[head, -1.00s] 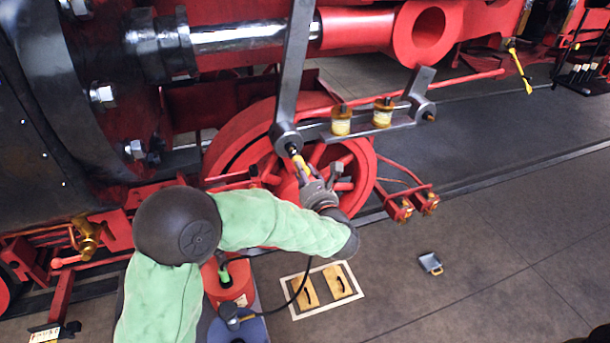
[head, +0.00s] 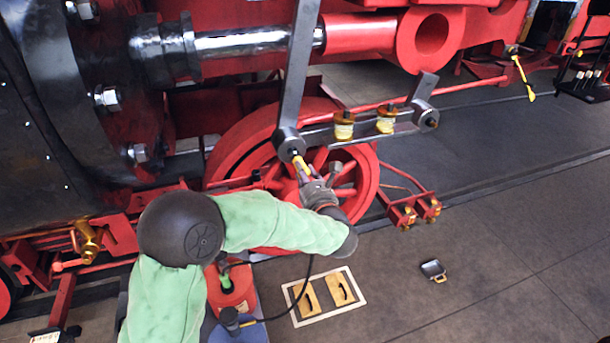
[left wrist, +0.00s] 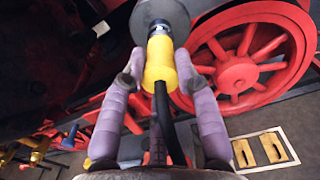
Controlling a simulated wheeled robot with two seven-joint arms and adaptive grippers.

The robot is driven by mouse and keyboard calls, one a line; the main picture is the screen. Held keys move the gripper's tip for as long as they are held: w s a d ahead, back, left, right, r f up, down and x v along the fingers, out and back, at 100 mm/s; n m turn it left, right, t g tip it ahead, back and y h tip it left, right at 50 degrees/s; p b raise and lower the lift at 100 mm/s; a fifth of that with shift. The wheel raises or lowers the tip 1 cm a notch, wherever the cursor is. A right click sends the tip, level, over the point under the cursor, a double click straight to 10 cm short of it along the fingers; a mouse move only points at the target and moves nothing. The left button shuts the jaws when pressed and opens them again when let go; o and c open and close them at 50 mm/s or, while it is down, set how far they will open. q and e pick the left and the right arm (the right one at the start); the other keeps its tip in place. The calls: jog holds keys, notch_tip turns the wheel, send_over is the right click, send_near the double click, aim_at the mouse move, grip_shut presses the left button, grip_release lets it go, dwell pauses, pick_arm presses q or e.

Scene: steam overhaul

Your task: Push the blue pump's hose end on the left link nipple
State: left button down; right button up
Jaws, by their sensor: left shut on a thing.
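My left gripper (head: 309,175) is shut on the yellow hose end (head: 300,162), just below the round boss (head: 289,142) at the left end of the grey link. In the left wrist view, both purple-grey fingers close around the yellow hose end (left wrist: 160,62), and its black hose runs down between them. The dark left link nipple (left wrist: 158,30) lines up with the hose end's mouth. They meet or nearly meet; how far it is on, I cannot tell. The blue pump (head: 238,328) is at the bottom edge, partly cut off. My right gripper is not in view.
A red pump (head: 231,290) with a green hose end stands beside the blue one. Two yellow-filled cups (head: 343,127) sit on the link. A red wheel (head: 230,150) is close behind my gripper. A framed panel (head: 357,297) and small tray (head: 433,270) lie on open floor.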

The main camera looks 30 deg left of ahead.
pick_arm(q)
jog(key=c, duration=0.8)
grip_release()
jog(key=shift+a, duration=0.1)
jog(key=shift+c, duration=0.2)
